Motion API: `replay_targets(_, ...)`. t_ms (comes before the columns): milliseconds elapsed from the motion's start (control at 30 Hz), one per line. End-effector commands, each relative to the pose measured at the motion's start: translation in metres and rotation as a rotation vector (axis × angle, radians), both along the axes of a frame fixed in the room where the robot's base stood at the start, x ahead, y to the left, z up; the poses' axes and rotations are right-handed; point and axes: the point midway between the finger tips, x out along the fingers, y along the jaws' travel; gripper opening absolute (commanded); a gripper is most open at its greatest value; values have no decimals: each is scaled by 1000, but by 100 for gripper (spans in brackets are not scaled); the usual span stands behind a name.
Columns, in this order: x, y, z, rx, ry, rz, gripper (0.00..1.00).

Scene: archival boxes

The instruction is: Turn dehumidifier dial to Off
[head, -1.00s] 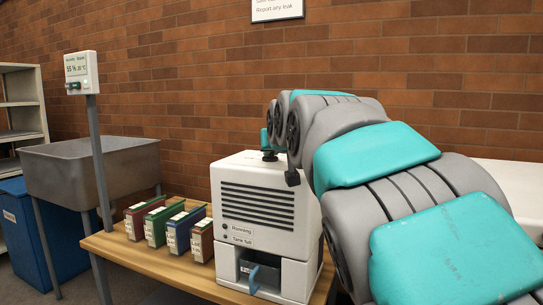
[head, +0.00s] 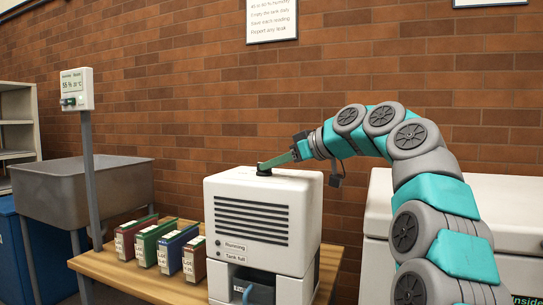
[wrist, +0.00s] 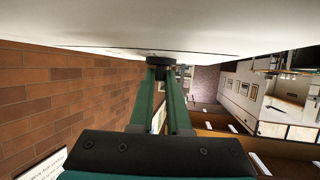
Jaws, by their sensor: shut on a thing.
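The dehumidifier (head: 262,222) is a white box with a dark slatted grille and "Running" and "Tank full" labels on its front. Its black dial (head: 264,171) sits on the top face. My gripper (head: 268,164) reaches in from the right with its green fingers at the dial. In the wrist view, which is upside down, the two fingers of my gripper (wrist: 161,72) close on the black dial (wrist: 160,60) under the pale top face. The dial's markings and pointer are not readable.
Several labelled boxes (head: 157,243) stand on the wooden table (head: 140,280) left of the dehumidifier. A meter (head: 76,90) on a post and a grey sink (head: 60,190) are further left. A brick wall (head: 200,110) is behind. A white chest (head: 375,225) is at right.

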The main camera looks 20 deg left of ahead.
Motion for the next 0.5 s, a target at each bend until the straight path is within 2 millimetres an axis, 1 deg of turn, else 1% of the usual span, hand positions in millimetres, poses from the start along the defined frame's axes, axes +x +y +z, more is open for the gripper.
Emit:
replay_targets(33,3,0,6,1,2,26,0)
replay_targets(67,3,0,7,0,1,44,0)
replay_targets(300,5,0,5,-1,2,157,0)
replay_targets(500,7,-1,3,-1,1,215,0)
